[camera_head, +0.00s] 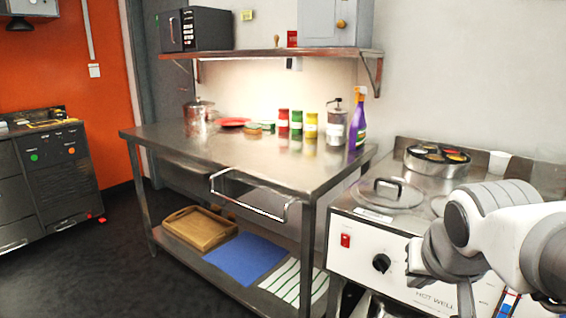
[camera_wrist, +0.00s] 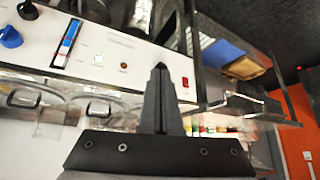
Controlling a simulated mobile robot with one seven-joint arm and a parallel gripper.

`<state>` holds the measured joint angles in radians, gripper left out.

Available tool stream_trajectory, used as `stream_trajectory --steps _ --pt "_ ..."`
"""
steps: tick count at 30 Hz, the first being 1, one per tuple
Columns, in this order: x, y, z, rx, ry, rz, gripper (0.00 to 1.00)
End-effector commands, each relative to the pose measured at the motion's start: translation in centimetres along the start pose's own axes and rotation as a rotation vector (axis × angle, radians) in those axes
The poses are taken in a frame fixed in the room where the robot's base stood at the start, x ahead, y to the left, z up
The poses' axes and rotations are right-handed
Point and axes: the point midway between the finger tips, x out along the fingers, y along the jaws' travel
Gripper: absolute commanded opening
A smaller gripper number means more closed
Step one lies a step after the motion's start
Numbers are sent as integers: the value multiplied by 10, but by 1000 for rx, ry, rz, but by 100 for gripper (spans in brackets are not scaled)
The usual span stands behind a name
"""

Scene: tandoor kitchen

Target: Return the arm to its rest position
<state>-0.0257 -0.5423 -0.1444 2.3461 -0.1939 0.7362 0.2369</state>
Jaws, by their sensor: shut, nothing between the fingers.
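My white and grey arm reaches in from the right edge of the head view, in front of the hot well counter (camera_head: 361,262). My gripper (camera_head: 466,300) points downward there, its tips near the lower picture edge. In the wrist view my gripper (camera_wrist: 160,68) has its two dark fingers together in the middle, with nothing held. The hot well's white front panel (camera_wrist: 135,72) lies behind the fingers in that view. The gap between my fingers and the panel is hard to judge.
A steel table (camera_head: 255,170) with an open drawer frame (camera_head: 250,208) stands left of the hot well. Jars, a purple spray bottle (camera_head: 357,125) and a grinder (camera_head: 336,125) stand on it. A glass lid (camera_head: 388,193) lies on the hot well.

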Motion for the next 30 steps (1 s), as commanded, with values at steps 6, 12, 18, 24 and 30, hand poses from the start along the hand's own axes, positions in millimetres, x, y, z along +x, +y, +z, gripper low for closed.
stream_trajectory --steps 6,12,18,24,30 --pt "-24 -40 84 -191 -97 -98 0" --pt "-61 -46 72 -225 -118 -114 0" --pt "-101 -46 44 -224 -117 -113 0" --pt "-144 -47 14 -223 -116 -113 0" --pt "-185 -48 -15 -222 -116 -112 0"
